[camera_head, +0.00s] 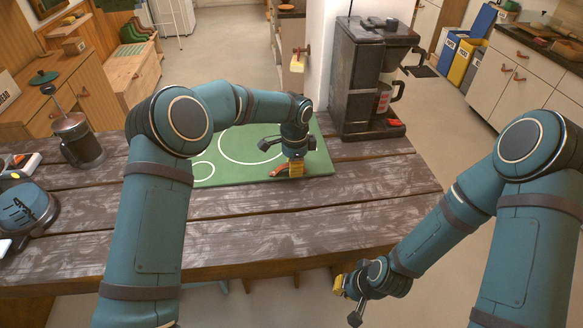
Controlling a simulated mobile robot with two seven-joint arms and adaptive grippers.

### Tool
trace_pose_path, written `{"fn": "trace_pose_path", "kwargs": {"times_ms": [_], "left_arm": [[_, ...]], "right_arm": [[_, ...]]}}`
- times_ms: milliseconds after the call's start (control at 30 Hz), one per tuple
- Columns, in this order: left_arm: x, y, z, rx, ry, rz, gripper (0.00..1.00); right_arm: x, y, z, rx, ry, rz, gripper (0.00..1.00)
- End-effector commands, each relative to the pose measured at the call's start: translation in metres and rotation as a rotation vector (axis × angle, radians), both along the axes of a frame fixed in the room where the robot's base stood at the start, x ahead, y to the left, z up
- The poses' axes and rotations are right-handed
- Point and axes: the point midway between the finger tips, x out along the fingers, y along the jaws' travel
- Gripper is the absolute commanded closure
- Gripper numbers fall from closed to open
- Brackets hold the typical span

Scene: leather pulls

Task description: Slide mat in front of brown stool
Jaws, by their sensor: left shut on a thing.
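The green mat (235,146) with white circle outlines lies flat on the dark plank table. A small red-brown pull (278,172) shows at its near edge. My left gripper (291,174) points down at this edge and is shut on the pull; its fingers partly hide the grip. My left arm covers part of the mat's left side. My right gripper (347,298) hangs low beyond the table's front edge, apart from the mat; its jaw opening is unclear. I cannot pick out a brown stool for certain.
A black coffee machine (365,75) stands at the table's back right, close to the mat. A French press (78,140) and a blue round item (27,207) are at the left. The planks (270,215) in front of the mat are bare.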

Motion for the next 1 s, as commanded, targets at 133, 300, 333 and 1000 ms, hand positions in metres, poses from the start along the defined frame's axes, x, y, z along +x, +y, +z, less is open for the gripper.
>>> {"fn": "trace_pose_path", "kwargs": {"times_ms": [133,300,333,1000], "left_arm": [[0.0,0.0,0.0,0.0,-0.001,-0.001,1.0],[0.0,0.0,0.0,0.0,0.0,-0.001,0.52],[0.0,0.0,0.0,0.0,0.0,-0.001,0.52],[0.0,0.0,0.074,-0.001,-0.004,0.0,0.52]], "right_arm": [[0.0,0.0,0.0,0.0,0.0,0.0,1.0],[0.0,0.0,0.0,0.0,0.0,0.0,1.0],[0.0,0.0,0.0,0.0,0.0,0.0,1.0],[0.0,0.0,0.0,0.0,0.0,0.0,1.0]]}}
